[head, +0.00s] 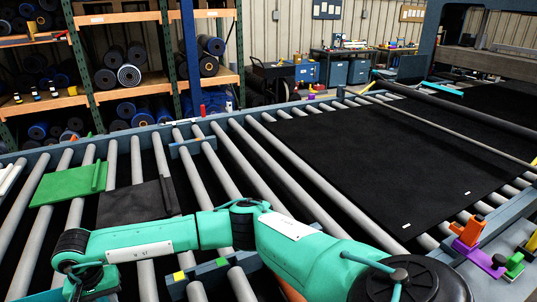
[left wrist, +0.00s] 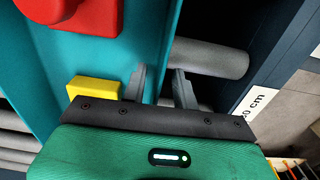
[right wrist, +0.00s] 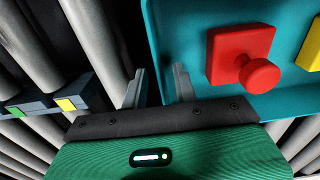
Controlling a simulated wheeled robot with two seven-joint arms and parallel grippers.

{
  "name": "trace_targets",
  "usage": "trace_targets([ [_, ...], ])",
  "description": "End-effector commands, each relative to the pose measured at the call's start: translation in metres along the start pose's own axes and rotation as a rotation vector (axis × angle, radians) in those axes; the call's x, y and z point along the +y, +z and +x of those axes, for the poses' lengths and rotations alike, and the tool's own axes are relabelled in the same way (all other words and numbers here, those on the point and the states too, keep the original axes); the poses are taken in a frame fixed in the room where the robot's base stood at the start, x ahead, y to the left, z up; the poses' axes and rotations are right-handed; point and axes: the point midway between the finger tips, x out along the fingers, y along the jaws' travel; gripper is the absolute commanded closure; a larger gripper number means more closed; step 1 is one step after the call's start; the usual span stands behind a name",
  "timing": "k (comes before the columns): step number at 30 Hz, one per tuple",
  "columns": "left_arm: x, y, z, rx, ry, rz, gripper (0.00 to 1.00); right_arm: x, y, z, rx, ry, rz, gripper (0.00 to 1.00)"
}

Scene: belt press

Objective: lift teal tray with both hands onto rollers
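The teal tray is in both wrist views, at left in the left wrist view (left wrist: 150,25) and at right in the right wrist view (right wrist: 180,25). A red knobbed block (right wrist: 242,58) and a yellow block (right wrist: 310,48) lie in it. In the left wrist view the red block (left wrist: 75,12) and a yellow block (left wrist: 93,89) show. My left gripper (left wrist: 160,88) is open, its fingers on either side of the tray's edge. My right gripper (right wrist: 160,86) is open, its fingers likewise astride an edge. Contact cannot be told. The head view shows neither the tray nor the grippers.
Grey rollers (head: 205,180) span the conveyor in the head view. A green mat (head: 70,186), a small dark mat (head: 128,203) and a large black sheet (head: 385,150) lie on them. My teal arm crosses the front. Shelves with rolls (head: 120,75) stand behind.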

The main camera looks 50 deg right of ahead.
Motion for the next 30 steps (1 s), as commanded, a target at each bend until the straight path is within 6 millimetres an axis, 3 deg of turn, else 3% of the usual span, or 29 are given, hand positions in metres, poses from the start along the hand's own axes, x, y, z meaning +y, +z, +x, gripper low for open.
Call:
trace_targets([
  [11, 0.001, 0.0, -0.005, 0.0, 0.002, 0.0, 0.71, 0.0, 0.0, -0.002, 0.001, -0.001, 0.0, 0.71],
  [30, 0.001, 0.0, -0.037, 0.0, 0.002, 0.001, 0.71, -0.001, 0.0, -0.009, 0.001, -0.001, 0.0, 0.71],
])
